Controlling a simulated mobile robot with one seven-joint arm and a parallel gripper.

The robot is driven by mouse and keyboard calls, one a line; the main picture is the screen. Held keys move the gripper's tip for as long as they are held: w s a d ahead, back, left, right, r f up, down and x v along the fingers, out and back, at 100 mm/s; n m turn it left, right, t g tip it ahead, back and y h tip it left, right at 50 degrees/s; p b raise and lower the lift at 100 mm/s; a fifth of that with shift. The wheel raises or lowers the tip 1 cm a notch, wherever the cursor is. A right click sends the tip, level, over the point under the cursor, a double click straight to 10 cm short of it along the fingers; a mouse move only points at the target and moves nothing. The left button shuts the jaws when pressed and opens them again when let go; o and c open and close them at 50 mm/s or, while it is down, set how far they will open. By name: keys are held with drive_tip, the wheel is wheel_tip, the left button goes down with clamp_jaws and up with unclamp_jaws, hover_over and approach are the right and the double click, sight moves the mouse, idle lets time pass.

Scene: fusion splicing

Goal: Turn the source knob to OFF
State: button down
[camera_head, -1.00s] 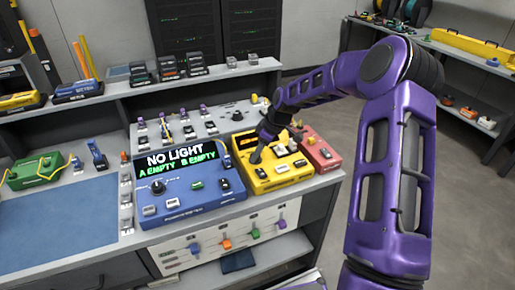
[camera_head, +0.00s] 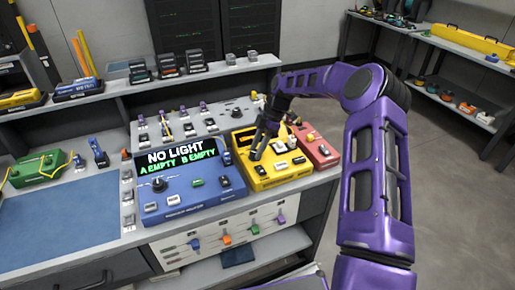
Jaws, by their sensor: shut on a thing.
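The yellow box (camera_head: 290,178) stands on the bench between a blue box and a red box. It carries white and dark controls on its top. My gripper (camera_head: 257,154) reaches down onto the left part of this top and is shut on a small control there, which looks like the source knob. The fingers hide most of that knob, so its setting cannot be read. Another dark knob (camera_head: 159,184) sits on the blue box (camera_head: 185,201), whose display (camera_head: 178,158) reads "NO LIGHT", "A EMPTY", "B EMPTY".
The red box (camera_head: 324,156) stands close at the right of the yellow one. A grey panel (camera_head: 222,121) with small fixtures lies behind. A blue mat (camera_head: 55,225) at the left is bare. Coloured sliders (camera_head: 227,239) sit on the bench front below.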

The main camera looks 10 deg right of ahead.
drive_tip(key=shift+n, duration=0.3)
drive_tip(key=shift+c, duration=2.1)
unclamp_jaws()
drive_tip(key=p+v, duration=0.1)
drive_tip(key=v, duration=1.6)
drive_tip(key=shift+r, duration=0.25)
drive_tip(key=shift+w+a, duration=0.15)
